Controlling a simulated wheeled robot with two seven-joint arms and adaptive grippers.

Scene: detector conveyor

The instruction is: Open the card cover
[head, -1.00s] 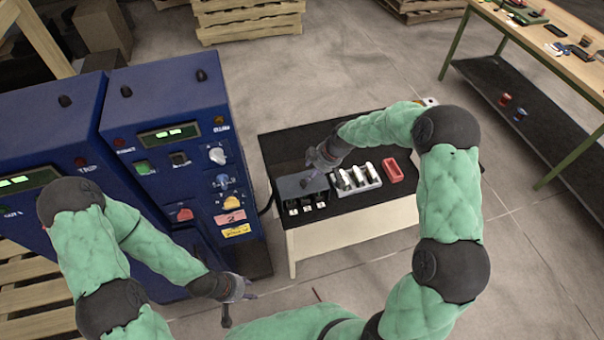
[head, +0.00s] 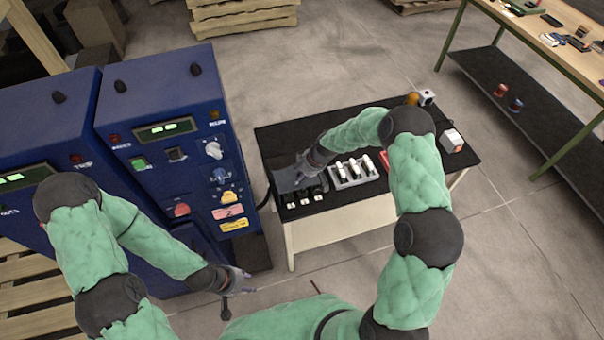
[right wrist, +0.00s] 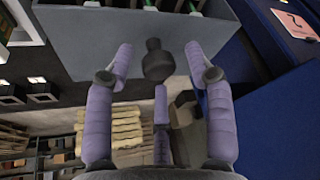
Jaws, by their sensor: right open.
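The card cover (right wrist: 85,45) is a flat grey lid with a dark round knob (right wrist: 158,62) in the right wrist view. In the head view the cover (head: 284,181) is on the left part of the black-topped table, partly hidden by my right gripper. Several dark slots with white labels (head: 304,199) lie along its front edge. My right gripper (right wrist: 160,55) is open, its purple fingers apart on either side of the knob; contact cannot be told. My left gripper (head: 243,282) is open and empty, in front of the blue cabinet, away from the cover.
The blue cabinet (head: 165,95) with knobs stands close left of the black table (head: 440,165). A grey rack of white pieces (head: 352,172) sits right of the cover, with a red tray (head: 385,163) beside it. A workbench (head: 545,35) stands at the far right.

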